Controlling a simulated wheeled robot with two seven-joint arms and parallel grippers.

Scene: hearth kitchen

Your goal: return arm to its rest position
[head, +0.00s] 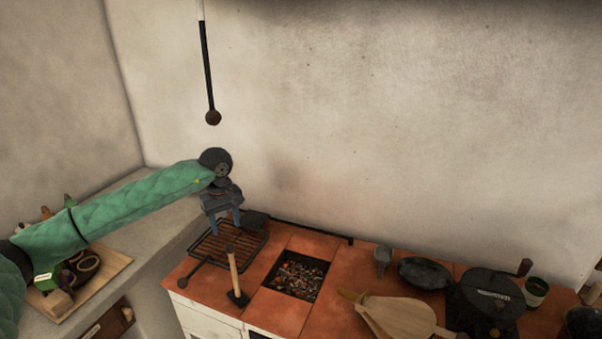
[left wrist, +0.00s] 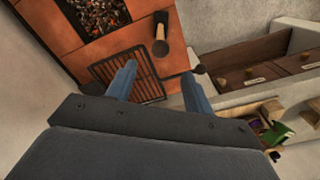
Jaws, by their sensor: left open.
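My left arm (head: 130,203) is in a green padded sleeve and reaches in from the left in the head view. Its gripper (head: 228,221) points down above the iron grill rack on the tiled hearth top. In the left wrist view the two blue fingers (left wrist: 160,90) stand wide apart with nothing between them. The grill rack (left wrist: 135,73) lies below the fingers; it also shows in the head view (head: 218,257). I cannot tell the exact height of the fingers above it. My right gripper is not in view.
A wooden-handled tool (head: 234,272) stands beside the ember pit (head: 294,278). A rod with a dark knob (head: 212,117) hangs above the arm. Bellows (head: 398,317), dark pans (head: 424,273) and a lidded pot (head: 490,292) crowd the right. A wooden tray (head: 105,277) lies under the arm.

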